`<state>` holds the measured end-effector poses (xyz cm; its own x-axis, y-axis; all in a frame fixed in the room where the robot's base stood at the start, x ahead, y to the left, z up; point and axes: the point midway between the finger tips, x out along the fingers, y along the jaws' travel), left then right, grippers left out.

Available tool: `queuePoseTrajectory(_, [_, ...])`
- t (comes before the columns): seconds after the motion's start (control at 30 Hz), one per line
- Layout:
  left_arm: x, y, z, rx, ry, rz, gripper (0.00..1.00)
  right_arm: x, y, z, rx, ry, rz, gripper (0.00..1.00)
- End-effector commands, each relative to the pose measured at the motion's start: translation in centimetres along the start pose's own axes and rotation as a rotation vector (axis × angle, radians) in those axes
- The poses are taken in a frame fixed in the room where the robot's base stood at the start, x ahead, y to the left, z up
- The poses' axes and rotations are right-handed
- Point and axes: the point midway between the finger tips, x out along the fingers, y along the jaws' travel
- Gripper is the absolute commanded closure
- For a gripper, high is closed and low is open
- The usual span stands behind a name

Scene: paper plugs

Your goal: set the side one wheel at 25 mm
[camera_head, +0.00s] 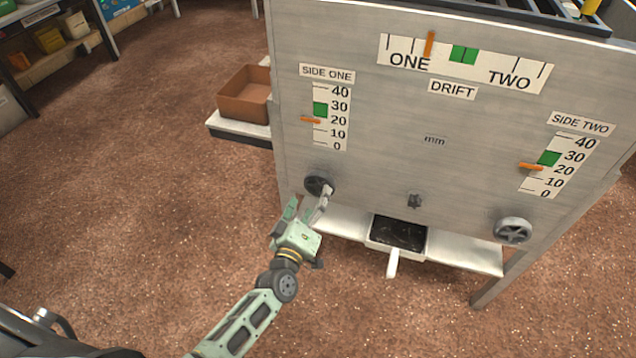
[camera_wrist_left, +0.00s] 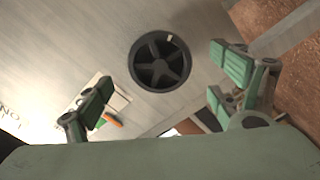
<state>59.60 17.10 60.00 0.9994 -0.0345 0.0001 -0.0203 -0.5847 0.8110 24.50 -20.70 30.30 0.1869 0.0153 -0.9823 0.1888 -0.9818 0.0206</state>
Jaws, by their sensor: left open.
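The side one wheel (camera_head: 315,185), a dark spoked handwheel, is on the grey panel below the SIDE ONE scale (camera_head: 331,128). The scale's orange pointer (camera_head: 311,120) is near the 20 mark, just below the green block (camera_head: 320,109). My left gripper (camera_head: 308,201) is open at the wheel; one finger overlaps the wheel's right edge in the head view. In the left wrist view the wheel (camera_wrist_left: 160,61) shows whole, ahead of and between the spread fingers (camera_wrist_left: 168,92), with nothing gripped. Contact cannot be told. My right gripper is not in view.
The SIDE TWO scale (camera_head: 558,168) and wheel (camera_head: 513,230) are at the right. The DRIFT scale (camera_head: 465,63) is on top, its orange pointer left of the green. A small knob (camera_head: 414,201) and a black-bottomed tray (camera_head: 398,234) sit between the wheels. A brown bin (camera_head: 243,96) stands left.

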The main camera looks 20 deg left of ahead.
Motion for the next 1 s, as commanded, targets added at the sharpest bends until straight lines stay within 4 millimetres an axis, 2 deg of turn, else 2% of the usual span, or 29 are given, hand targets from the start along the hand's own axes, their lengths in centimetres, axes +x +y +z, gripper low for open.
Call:
queuePoseTrajectory(0.4, [0.0,0.2,-0.2,0.421,0.001,-0.002,0.14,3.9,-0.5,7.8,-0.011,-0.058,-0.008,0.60])
queuePoseTrajectory(0.73, [0.0,0.1,-0.1,0.819,0.000,-0.002,0.14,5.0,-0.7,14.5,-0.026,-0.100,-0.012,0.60])
queuePoseTrajectory(0.87, [0.0,0.0,0.1,0.928,-0.001,-0.001,0.14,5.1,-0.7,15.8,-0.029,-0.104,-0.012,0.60])
queuePoseTrajectory(1.0, [0.0,-0.1,0.1,0.951,0.000,0.000,0.14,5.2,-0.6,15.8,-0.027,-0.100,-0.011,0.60])
